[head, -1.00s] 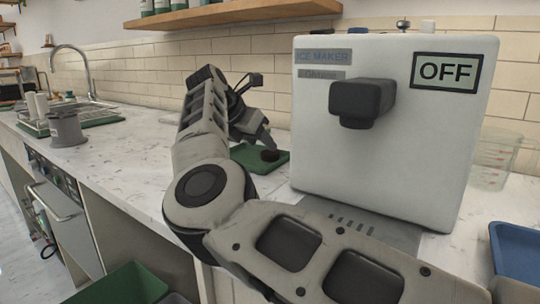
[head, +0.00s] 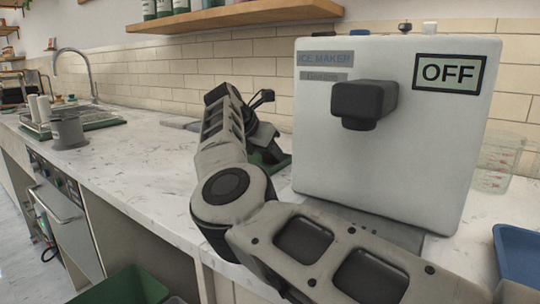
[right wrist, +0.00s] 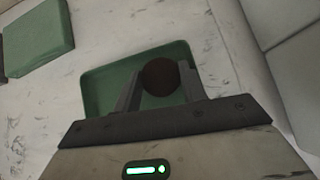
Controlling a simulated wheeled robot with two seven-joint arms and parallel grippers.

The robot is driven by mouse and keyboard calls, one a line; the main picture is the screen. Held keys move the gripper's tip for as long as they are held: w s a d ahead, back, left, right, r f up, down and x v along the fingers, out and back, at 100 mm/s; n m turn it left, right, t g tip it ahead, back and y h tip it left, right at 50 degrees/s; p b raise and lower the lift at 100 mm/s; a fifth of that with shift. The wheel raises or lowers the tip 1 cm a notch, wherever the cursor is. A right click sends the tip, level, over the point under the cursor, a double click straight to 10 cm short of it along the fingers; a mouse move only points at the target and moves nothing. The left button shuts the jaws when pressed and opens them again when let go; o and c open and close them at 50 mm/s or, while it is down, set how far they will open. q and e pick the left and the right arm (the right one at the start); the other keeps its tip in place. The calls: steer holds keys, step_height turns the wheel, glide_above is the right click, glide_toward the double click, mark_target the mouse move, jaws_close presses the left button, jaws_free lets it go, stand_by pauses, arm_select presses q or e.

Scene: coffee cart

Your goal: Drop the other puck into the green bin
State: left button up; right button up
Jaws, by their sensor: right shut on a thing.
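A dark brown round puck (right wrist: 160,77) sits between the two fingers of my right gripper (right wrist: 158,82) in the right wrist view. The gripper is shut on it, over a small green tray (right wrist: 95,92). In the head view my right gripper is mostly hidden behind my own arm, beside the left side of the ice maker. A strip of the tray (head: 284,164) shows there; the puck is hidden. The green bin (head: 125,288) is at the bottom left, below the counter's front edge. My left gripper is not in view.
The white ice maker (head: 390,150) stands close to the right of my arm. A grey cup-like holder (head: 68,131) stands further left on the counter (head: 130,165), with clear counter between. A blue container (head: 520,255) is at the right edge. A green block (right wrist: 38,40) shows in the right wrist view.

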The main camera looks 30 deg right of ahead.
mark_target(269, 155)
arm_select(q)
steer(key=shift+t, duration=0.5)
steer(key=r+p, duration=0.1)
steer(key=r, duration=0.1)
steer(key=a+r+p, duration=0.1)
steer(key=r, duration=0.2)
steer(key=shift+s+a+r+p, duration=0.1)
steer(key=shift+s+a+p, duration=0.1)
steer(key=shift+p, duration=0.15)
arm_select(e)
step_height(269, 155, up, 10)
steer(key=shift+f, duration=0.1)
